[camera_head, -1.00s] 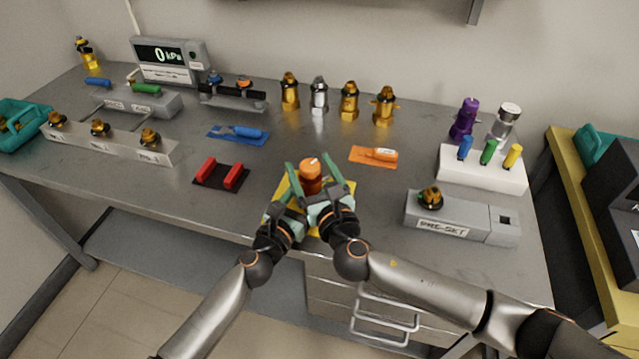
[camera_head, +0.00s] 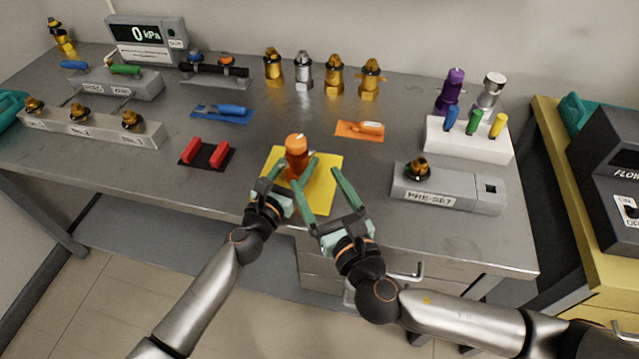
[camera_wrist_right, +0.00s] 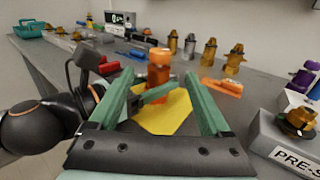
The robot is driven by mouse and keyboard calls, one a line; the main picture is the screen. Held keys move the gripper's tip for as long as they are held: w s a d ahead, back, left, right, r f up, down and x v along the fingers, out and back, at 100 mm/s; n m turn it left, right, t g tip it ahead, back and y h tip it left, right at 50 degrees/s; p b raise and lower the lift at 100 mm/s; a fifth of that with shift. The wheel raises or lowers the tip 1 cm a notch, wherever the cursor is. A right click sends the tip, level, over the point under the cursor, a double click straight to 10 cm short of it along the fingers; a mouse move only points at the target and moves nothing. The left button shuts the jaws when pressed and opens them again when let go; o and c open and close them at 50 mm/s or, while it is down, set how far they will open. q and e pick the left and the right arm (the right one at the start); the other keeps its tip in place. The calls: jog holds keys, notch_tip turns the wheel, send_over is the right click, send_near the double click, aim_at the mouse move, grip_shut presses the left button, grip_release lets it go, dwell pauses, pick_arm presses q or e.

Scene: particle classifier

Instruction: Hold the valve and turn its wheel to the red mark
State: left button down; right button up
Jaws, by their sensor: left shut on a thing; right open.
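The valve (camera_head: 297,143), an orange upright body with a rounded orange top, stands on a yellow mat (camera_head: 328,180) near the table's front edge. My left gripper (camera_head: 293,168) is shut on its lower body from the front left. My right gripper (camera_head: 315,177) is open and empty, in front and to the right of the valve, apart from it. In the right wrist view the valve (camera_wrist_right: 159,68) shows beyond and between my right fingers, with a left finger across its lower part. I cannot make out a red mark.
A red-handled dark holder (camera_head: 206,154) lies left of the mat. An orange tool pad (camera_head: 350,130) lies behind right. The grey PRE-SET block (camera_head: 470,195) is to the right, and a white stand (camera_head: 470,140) is behind it. Several brass valves stand at the back.

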aim_at(300, 152)
jog(key=w+a+m, duration=0.1)
jog(key=w+m, duration=0.2)
jog(key=m, duration=0.9)
jog(key=w+a+m, duration=0.1)
jog(key=w+m, duration=0.3)
jog(key=m, duration=0.8)
jog(key=w+a+m, duration=0.1)
jog(key=w+m, duration=0.3)
jog(key=m, duration=0.8)
jog(key=shift+w+a+f, duration=0.2)
jog(key=shift+a+f, duration=0.1)
grip_shut()
